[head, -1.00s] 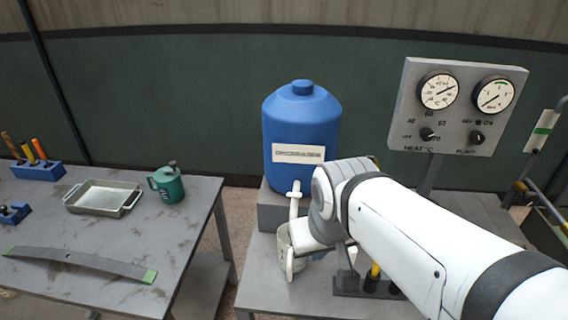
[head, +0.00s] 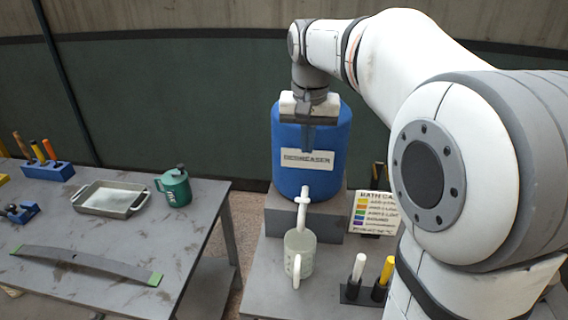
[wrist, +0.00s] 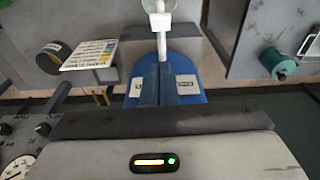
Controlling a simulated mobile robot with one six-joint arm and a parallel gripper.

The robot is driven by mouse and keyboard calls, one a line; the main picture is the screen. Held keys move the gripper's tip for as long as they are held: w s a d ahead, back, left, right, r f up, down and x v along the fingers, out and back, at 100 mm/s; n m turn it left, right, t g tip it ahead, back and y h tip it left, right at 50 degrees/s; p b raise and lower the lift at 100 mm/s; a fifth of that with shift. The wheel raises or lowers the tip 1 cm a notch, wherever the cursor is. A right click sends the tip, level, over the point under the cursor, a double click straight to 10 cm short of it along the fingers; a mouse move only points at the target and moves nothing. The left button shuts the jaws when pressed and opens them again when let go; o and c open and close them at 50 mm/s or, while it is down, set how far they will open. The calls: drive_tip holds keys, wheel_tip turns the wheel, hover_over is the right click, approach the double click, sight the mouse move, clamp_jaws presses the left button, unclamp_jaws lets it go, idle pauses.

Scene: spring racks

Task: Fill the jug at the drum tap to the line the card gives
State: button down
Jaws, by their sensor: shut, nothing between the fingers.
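A pale jug (head: 302,258) with a white handle stands on the bench below the white tap (head: 303,203) of the blue drum (head: 334,178), which is labelled degreaser. The tap (wrist: 162,42) also shows in the wrist view, with part of the jug (wrist: 158,4) at the top edge. The level inside the jug is too small to tell. The card (head: 373,212) with coloured lines stands right of the drum, partly behind my arm. My gripper (head: 308,149) points down in front of the drum's upper part, above the tap; it is shut and empty.
A rack with white and yellow-handled tools (head: 354,291) stands right of the jug. The left table carries a metal tray (head: 108,213), a green can (head: 174,190), a blue tool block (head: 46,170) and a flat spring leaf (head: 78,259). A gap separates the two benches.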

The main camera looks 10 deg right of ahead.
drive_tip(key=shift+w+r, duration=0.3)
drive_tip(key=shift+w, duration=0.55)
drive_tip(key=p, duration=0.1)
hover_over(303, 200)
drive_tip(key=w+d, duration=0.1)
drive_tip(key=w, duration=0.4)
drive_tip(key=f, duration=0.9)
drive_tip(key=shift+s+f, duration=0.25)
drive_tip(key=shift+f, duration=0.15)
drive_tip(key=s+f, duration=0.1)
drive_tip(key=s+f+p, duration=0.1)
drive_tip(key=f, duration=0.1)
drive_tip(key=shift+s+a, duration=0.1)
drive_tip(key=shift+a, duration=0.2)
drive_tip(key=shift+f, duration=0.2)
